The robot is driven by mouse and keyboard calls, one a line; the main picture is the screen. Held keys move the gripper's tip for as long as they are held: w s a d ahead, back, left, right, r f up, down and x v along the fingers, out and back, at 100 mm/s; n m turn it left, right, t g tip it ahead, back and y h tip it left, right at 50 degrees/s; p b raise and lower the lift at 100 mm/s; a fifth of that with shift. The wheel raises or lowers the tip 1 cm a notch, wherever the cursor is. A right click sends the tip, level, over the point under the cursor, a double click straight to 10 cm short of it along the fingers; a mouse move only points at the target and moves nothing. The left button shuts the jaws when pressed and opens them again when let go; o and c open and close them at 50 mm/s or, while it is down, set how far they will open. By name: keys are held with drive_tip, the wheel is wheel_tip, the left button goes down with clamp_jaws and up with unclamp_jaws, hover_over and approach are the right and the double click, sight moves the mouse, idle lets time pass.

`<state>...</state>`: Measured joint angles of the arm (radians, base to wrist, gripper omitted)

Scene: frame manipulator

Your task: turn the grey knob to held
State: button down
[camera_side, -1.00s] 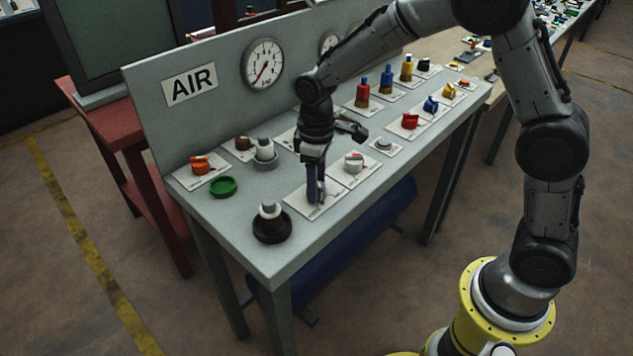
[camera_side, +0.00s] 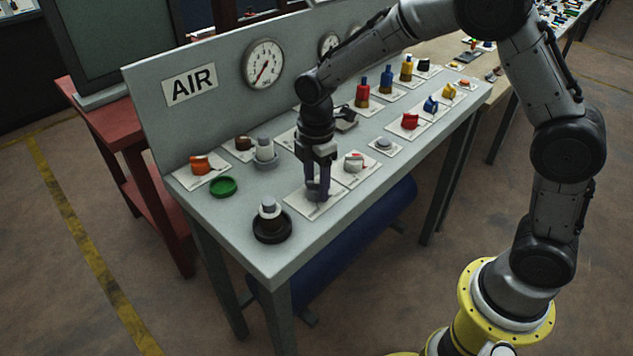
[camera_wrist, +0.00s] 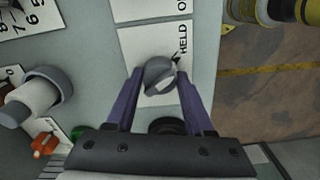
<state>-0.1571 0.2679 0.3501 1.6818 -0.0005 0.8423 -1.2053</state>
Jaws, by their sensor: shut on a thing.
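The grey knob (camera_wrist: 158,76) sits on a white plate (camera_wrist: 150,45) in the wrist view. The word HELD is printed along the plate's right edge, and the knob's ridge slants toward the upper right, near that word. My gripper (camera_side: 317,194) points down over the front plate in the side view, with its fingers low at the plate. In the wrist view the two fingers stand on either side of the knob, and my gripper is shut on it. In the side view the fingers mostly hide the knob.
A white knob (camera_side: 353,161) with a red mark stands on the adjoining plate. A dark round base with a grey-topped post (camera_side: 271,222) stands to the left. Behind are a green ring (camera_side: 223,187), an orange knob (camera_side: 200,165) and the upright AIR panel (camera_side: 225,97).

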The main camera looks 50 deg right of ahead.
sight(317, 182)
drive_tip(key=shift+r+n, duration=0.15)
drive_tip(key=shift+n, duration=0.95)
drive_tip(key=shift+c, duration=1.4)
unclamp_jaws()
wheel_tip(317, 182, up, 14)
